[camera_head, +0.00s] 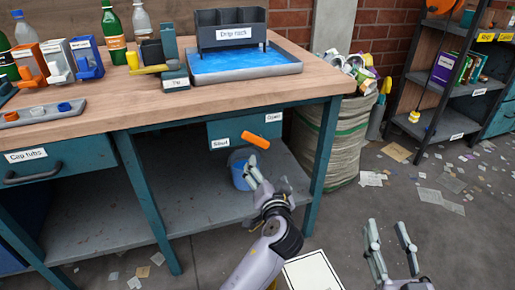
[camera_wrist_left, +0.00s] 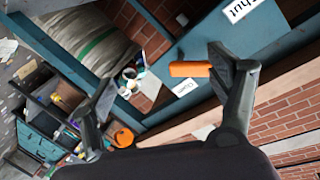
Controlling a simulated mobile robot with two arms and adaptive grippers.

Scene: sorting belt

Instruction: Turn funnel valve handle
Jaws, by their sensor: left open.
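The orange valve handle (camera_head: 256,140) is on the front of a teal box (camera_head: 228,130) under the tabletop, tilted down to the right. A "Shut" label (camera_head: 220,143) is left of it and another label, apparently "Open" (camera_head: 273,117), is above right. My left gripper (camera_head: 267,172) is open, just below the handle in the head view. In the left wrist view the handle (camera_wrist_left: 188,69) appears between the spread fingers (camera_wrist_left: 160,70), close to the right finger; contact cannot be told. My right gripper (camera_head: 388,232) is open and empty at lower right, away from the bench.
A blue bucket (camera_head: 240,172) stands under the valve box, partly behind my left gripper. The bench leg (camera_head: 322,165) and a full sack (camera_head: 338,130) are to the right. A drip rack (camera_head: 232,30) is on the bench. Floor at right has scattered papers.

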